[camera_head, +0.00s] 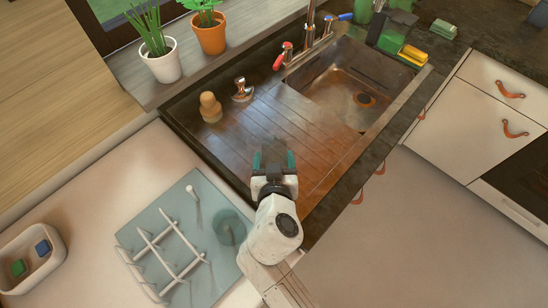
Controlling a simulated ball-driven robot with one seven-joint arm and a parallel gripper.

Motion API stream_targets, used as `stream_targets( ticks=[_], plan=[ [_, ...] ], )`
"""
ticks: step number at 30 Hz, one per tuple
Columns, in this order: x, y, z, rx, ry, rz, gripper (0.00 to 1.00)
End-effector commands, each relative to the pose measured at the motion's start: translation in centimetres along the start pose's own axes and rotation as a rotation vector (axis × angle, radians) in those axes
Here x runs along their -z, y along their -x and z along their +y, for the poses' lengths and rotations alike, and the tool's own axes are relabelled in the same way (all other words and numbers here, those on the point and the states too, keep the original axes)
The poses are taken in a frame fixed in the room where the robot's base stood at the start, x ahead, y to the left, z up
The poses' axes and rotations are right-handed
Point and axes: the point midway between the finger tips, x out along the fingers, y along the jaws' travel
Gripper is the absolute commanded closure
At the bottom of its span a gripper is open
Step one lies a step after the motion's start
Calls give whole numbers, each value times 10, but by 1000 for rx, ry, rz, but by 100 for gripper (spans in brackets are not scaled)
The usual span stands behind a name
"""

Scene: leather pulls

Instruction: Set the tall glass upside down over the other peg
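A see-through teal tall glass (230,228) stands at the right side of a pale blue-green drying mat (145,232) at the lower left. It looks upside down, and whether a peg is inside it I cannot make out. A bare white peg (191,192) with a rounded tip stands on the mat, up and left of the glass and apart from it. My gripper (274,152) is over the near edge of the sink's drainboard, above and right of the glass. Its teal fingers are apart, and I see nothing held between them.
A white rack (165,250) with several prongs stands on the mat. A tray (28,262) with a green and a blue block is at far left. A wooden object (210,107) and a metal tap-like piece (242,91) are by the drainboard (300,135). Potted plants (163,62) line the sill.

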Motion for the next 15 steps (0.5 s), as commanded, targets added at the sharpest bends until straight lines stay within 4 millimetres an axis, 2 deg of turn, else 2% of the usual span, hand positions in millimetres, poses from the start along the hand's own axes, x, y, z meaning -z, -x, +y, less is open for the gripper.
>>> stream_targets(
  ticks=[9, 10, 15],
  plan=[
    [-3, -1, 0, 1, -1, 2, 74],
    [-3, -1, 0, 1, 0, 1, 28],
    [-2, -1, 0, 1, 0, 0, 12]
  ],
)
